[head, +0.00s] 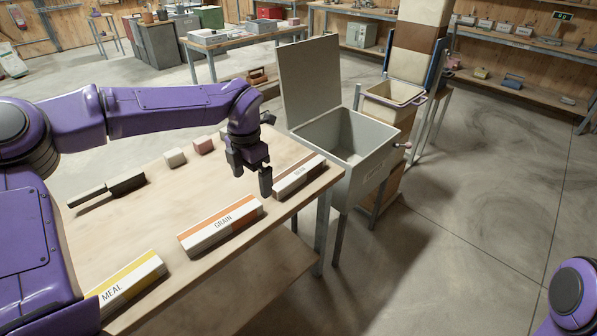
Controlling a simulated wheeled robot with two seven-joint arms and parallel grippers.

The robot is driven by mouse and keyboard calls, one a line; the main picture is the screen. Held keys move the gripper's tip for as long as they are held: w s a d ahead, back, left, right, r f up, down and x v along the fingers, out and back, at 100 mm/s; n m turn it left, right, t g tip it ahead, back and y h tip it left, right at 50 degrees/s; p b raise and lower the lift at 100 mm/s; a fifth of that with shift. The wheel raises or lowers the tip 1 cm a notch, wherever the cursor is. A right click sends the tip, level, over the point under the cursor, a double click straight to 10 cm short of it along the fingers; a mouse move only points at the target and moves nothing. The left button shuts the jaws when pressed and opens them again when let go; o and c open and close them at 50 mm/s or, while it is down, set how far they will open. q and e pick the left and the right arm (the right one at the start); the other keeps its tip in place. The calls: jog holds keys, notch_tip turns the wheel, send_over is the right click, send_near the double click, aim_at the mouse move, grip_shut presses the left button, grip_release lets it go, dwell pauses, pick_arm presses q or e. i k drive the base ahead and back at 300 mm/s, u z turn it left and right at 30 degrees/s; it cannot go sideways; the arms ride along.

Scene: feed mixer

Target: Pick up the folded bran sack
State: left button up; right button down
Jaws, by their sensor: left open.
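The folded bran sack (301,178) is a long, flat white block with a brown stripe and a small label. It lies near the right edge of the wooden table (180,262). My left gripper (251,182) points down just left of the sack, with its fingers apart and nothing between them. One finger is close to the sack's left end; I cannot tell whether it touches. My right gripper is out of view; only part of my right arm shows at the lower right.
The orange-striped grain sack (221,226) and yellow-striped meal sack (128,283) lie along the table's front edge. A dark-bladed scraper (112,188) and small blocks (175,157) lie behind. An open grey bin (350,146) stands right of the table, its lid (309,80) upright.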

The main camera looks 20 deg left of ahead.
aim_at(285, 182)
jog(key=i, duration=0.95)
